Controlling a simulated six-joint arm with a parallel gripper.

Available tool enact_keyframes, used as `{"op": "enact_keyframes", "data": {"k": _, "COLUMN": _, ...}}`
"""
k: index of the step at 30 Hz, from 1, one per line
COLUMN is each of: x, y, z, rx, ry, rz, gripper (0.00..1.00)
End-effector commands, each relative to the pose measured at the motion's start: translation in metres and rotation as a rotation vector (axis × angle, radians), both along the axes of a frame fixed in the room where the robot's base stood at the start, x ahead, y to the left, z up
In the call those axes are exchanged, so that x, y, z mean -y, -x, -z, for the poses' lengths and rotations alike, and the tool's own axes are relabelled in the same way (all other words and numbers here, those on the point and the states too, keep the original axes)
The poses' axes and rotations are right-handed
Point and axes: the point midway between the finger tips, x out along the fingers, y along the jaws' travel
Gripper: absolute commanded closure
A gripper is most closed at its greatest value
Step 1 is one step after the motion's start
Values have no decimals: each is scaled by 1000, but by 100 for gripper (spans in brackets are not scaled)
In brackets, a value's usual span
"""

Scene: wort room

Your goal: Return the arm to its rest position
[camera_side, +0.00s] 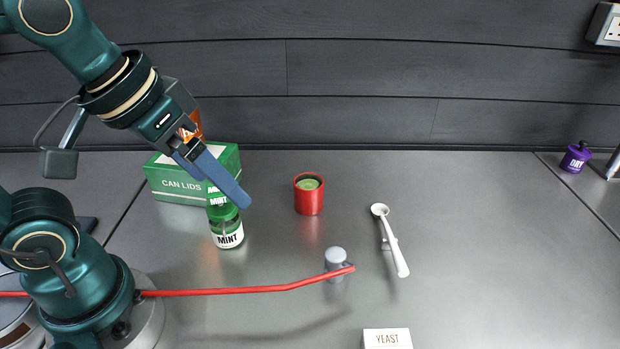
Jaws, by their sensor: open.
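My gripper (238,196) hangs from the upper left and points down to the right, with its blue fingers over the bench. It is open, and I see nothing held between the fingers. The fingers pass in front of the green CAN LIDS box (165,186) and close above a green jar labelled MINT (229,238), whose upper part they overlap. I cannot tell whether they touch the jar. An orange item shows partly behind the gripper's body. My arm's base is at the lower left.
A red cup (309,200) with green contents stands right of the jar. A white scoop (390,240) lies further right. A red line runs to a grey post (336,258). A YEAST card (387,338) is at the front, a purple jar (575,158) far right. The right bench is mostly clear.

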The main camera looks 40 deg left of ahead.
Motion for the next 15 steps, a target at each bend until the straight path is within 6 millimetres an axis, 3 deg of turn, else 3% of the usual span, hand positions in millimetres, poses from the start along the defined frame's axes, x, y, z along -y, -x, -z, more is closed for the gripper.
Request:
{"op": "enact_keyframes", "data": {"k": 6, "x": -14, "y": 18, "z": 19, "rx": 50, "ry": -66, "rz": 60, "gripper": 0}}
{"op": "enact_keyframes", "data": {"k": 15, "x": -15, "y": 20, "z": 22, "rx": 52, "ry": -75, "rz": 70, "gripper": 0}}
